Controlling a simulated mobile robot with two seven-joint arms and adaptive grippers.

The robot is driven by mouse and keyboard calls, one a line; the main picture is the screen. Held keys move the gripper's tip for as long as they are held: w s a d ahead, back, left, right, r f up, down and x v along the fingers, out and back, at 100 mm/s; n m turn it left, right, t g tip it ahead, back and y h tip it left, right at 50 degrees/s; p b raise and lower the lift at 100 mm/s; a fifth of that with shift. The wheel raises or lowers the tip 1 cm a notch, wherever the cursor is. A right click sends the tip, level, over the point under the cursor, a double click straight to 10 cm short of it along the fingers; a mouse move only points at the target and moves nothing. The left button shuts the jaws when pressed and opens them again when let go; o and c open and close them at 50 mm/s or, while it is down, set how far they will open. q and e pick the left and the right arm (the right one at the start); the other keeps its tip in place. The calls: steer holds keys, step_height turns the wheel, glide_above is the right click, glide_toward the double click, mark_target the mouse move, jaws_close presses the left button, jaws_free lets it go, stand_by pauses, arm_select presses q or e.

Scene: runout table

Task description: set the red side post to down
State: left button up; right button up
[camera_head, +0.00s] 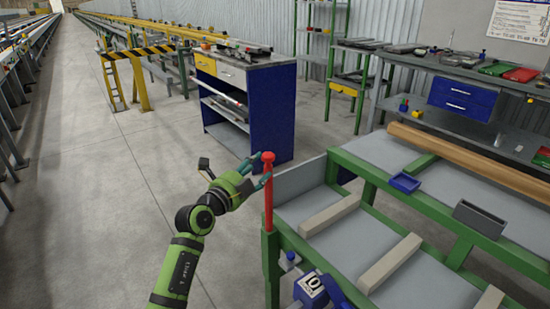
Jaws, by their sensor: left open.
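The red side post (268,205) stands upright at the near left corner of the green-framed runout table (271,262). It has a rounded red knob on top and rises above the table's grey surface. My left gripper (261,171) comes in from the left, with its teal fingers open at the upper part of the post, just below the knob. The post partly covers the fingertips. I cannot tell whether they touch it. My right gripper is not in view.
The runout table holds pale crossbars (330,215), a long brown roll (470,160), a blue tray (405,183) and a grey box (479,218). A blue device (318,290) is at its near side. A blue cabinet (270,110) stands behind. Floor on the left is clear.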

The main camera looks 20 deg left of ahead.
mark_target(264, 162)
arm_select(q)
steer(key=x, duration=0.3)
steer(key=shift+w+d+b, duration=0.1)
steer(key=shift+w+b, duration=0.15)
steer(key=shift+b, duration=0.05)
steer(key=shift+x, duration=1.25)
jaws_close()
jaws_free()
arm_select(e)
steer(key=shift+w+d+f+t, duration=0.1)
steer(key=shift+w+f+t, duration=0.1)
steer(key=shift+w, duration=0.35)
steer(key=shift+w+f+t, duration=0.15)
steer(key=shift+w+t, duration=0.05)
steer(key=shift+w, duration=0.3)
